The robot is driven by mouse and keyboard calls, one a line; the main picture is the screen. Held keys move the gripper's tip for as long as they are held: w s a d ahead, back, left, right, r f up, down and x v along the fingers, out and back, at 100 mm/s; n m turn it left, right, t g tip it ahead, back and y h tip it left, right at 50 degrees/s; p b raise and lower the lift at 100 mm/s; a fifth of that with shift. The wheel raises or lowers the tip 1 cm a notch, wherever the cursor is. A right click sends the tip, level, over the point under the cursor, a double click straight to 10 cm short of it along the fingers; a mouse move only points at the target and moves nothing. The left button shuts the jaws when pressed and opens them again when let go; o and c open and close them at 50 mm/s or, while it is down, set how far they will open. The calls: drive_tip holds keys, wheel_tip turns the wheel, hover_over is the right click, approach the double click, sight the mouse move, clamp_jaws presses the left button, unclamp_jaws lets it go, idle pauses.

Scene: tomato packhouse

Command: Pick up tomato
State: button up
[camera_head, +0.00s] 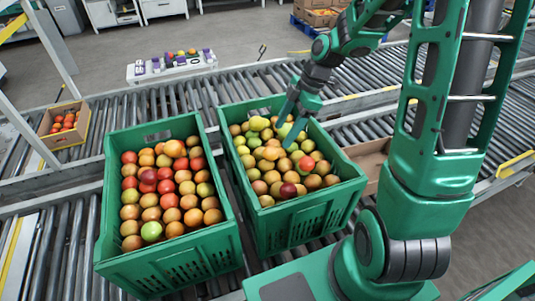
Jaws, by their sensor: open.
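Two green crates hold many tomatoes. The left crate (165,262) has red, orange and a few green tomatoes (168,186). The right crate (300,225) has mostly yellow-orange and greenish tomatoes (268,153), with some red ones and one dark red one. My gripper (287,130) points down over the far right part of the right crate, close above the tomatoes. It is open. A green tomato lies just beneath or beside its fingers, partly hidden by them. I cannot tell whether the fingers touch any tomato.
Both crates stand on a roller conveyor (60,262). A small cardboard box of red tomatoes (67,140) is at the left. An empty-looking cardboard box (372,160) is right of the right crate, partly hidden by my arm. A white rack (172,67) stands beyond the conveyor.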

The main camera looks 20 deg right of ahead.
sight(274, 148)
drive_tip(key=x, duration=0.9)
drive_tip(key=shift+w, duration=0.1)
drive_tip(key=shift+c, duration=0.6)
drive_tip(key=c, duration=0.7)
